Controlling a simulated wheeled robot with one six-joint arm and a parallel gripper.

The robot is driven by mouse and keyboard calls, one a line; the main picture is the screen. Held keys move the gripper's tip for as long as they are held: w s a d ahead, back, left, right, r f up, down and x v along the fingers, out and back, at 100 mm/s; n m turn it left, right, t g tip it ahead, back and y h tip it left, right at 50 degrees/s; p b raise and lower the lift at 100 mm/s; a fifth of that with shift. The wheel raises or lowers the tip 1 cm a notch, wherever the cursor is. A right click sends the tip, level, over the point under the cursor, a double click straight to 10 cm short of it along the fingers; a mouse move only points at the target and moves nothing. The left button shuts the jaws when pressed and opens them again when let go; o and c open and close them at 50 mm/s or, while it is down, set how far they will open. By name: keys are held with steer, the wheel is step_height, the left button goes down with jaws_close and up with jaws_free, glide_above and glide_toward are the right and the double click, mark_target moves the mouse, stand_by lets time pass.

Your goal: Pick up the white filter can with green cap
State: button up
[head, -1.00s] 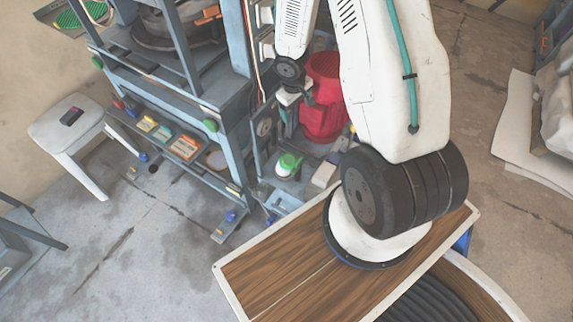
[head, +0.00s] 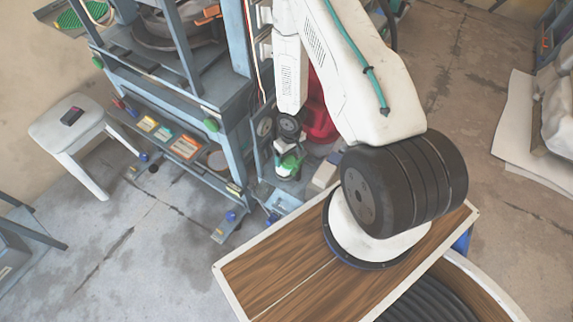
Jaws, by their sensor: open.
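The white filter can with green cap (head: 287,169) stands low beside the blue-grey press frame, near the middle of the head view. My gripper (head: 286,152) is directly over it, at the end of my white arm, pointing down. The gripper is open. It covers part of the can's top, so only some green and white shows around it. I cannot tell whether the fingers touch the can or are around it.
The press frame (head: 238,110) stands close to the left of my gripper. A red rounded object (head: 318,122) is just behind my arm. A small pale box (head: 324,174) lies to the can's right. A white stool (head: 70,130) stands far left on open floor.

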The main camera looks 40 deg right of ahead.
steer(key=f, duration=0.5)
steer(key=shift+a, duration=0.25)
steer(key=c, duration=1.3)
step_height(320, 180, up, 7)
steer(key=shift+f, duration=0.15)
steer(key=shift+a, duration=0.1)
steer(key=s+a, duration=0.3)
steer(key=a, duration=0.2)
steer(key=s+a, duration=0.3)
steer(key=a, duration=0.2)
steer(key=s+a, duration=0.3)
steer(key=a, duration=0.2)
steer(key=shift+s+a, duration=0.1)
steer(key=shift+s, duration=0.05)
